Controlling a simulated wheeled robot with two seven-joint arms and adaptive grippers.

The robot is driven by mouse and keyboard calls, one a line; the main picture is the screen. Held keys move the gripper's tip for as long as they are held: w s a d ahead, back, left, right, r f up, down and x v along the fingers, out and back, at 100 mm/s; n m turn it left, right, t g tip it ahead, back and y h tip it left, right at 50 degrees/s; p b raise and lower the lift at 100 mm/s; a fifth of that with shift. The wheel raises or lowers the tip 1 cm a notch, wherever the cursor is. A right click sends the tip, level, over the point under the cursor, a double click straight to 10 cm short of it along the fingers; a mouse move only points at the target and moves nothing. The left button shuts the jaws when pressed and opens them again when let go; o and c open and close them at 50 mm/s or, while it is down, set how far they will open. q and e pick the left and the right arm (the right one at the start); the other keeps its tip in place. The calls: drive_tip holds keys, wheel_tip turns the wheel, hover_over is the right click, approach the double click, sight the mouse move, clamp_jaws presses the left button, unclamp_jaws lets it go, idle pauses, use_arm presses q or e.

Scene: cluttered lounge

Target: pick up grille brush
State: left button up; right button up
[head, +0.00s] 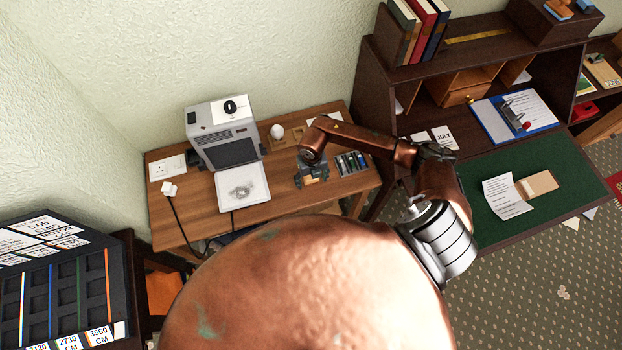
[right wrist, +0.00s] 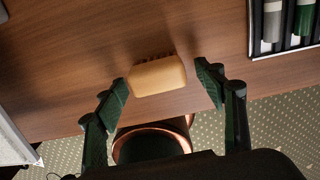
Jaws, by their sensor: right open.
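The grille brush (right wrist: 157,77) is a light tan block with dark bristles along its far side. In the right wrist view it lies on the wooden desk (right wrist: 130,30), close to the near edge. My right gripper (right wrist: 163,83) is open, with one finger on each side of the brush and gaps showing between fingers and block. My left gripper is not in view.
A tray of markers (head: 352,163) sits just right of the gripper. A grey machine (head: 226,139) with a white tray (head: 243,192) stands to the left. A white ball-like object (head: 277,131) is behind. A dark shelf desk (head: 365,75) rises on the right.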

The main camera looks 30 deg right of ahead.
drive_tip(key=shift+f, duration=0.1)
drive_tip(key=c, duration=1.3)
